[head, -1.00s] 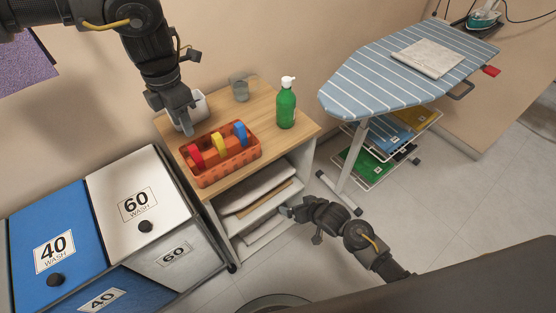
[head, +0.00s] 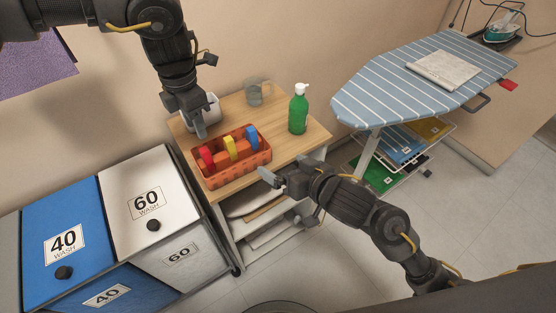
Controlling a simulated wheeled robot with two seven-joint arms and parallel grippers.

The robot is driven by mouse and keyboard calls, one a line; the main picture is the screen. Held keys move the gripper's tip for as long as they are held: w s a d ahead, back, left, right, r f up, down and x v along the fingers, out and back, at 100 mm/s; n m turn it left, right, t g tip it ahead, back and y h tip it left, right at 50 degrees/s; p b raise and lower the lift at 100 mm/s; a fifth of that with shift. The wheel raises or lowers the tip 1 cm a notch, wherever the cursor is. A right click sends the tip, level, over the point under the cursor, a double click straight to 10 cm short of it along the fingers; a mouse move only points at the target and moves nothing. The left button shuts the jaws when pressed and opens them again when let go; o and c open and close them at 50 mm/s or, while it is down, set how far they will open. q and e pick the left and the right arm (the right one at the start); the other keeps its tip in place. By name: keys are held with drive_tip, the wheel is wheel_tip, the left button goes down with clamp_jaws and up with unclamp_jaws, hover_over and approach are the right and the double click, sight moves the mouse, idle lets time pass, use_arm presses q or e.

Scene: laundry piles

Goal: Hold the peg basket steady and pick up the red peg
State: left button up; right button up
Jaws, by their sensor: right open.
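The orange peg basket (head: 233,177) sits on the wooden top of a small cabinet. In it stand a red peg (head: 206,157) at the left, a yellow peg (head: 229,148) in the middle and a blue peg (head: 252,138) at the right. My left gripper (head: 201,131) points down at the basket's back left edge, behind the red peg. Whether its fingers close on the rim is not clear. My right gripper (head: 268,180) is open and empty, just off the basket's front right corner and by the cabinet's front edge.
A white container (head: 207,107) is partly hidden by my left gripper. Laundry bins (head: 140,205) stand left, an ironing board (head: 400,85) right.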

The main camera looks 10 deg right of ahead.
sight(263, 153)
drive_tip(key=x, duration=1)
drive_tip(key=shift+a, duration=0.1)
